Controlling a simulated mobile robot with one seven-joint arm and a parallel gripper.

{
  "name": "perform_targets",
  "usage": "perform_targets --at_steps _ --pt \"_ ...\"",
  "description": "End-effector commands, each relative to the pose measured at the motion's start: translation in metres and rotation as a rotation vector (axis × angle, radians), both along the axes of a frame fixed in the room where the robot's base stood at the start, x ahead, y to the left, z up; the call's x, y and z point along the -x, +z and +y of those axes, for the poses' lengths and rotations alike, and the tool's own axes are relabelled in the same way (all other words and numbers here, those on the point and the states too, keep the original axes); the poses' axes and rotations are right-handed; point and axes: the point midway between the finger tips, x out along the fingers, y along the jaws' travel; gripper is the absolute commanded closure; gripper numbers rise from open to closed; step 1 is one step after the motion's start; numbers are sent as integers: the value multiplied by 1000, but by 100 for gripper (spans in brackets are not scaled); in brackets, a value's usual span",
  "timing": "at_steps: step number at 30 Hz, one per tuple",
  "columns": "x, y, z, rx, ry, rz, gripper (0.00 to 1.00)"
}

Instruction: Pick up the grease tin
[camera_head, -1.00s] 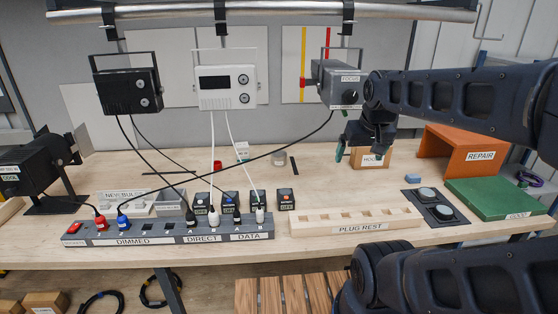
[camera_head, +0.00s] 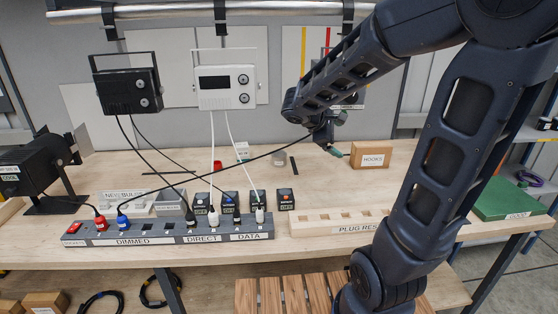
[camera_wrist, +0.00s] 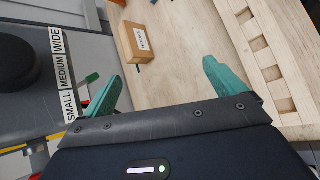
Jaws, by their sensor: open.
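In the wrist view my gripper (camera_wrist: 160,76) is open, with nothing held between the fingers. The grey object does not show clearly there.
The HOOKS box (camera_head: 371,154) is just right of my gripper. The power strip (camera_head: 170,229) and plug rest (camera_head: 330,221) line the front. A black cable (camera_head: 240,161) crosses the bench. Lamps (camera_head: 128,91) hang above the back. A red cup (camera_head: 217,165) stands left.

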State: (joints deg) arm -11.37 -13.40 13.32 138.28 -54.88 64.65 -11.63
Motion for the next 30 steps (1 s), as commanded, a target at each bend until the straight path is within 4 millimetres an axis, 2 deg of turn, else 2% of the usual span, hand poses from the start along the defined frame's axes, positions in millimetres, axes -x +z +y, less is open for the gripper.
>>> perform_targets --at_steps 4,14,23,30 --pt "-35 -5 21 128 125 43 5" --pt "-118 -29 49 314 259 114 5" --pt "-192 -66 82 499 366 165 5" --pt "-245 -103 116 668 458 191 5"
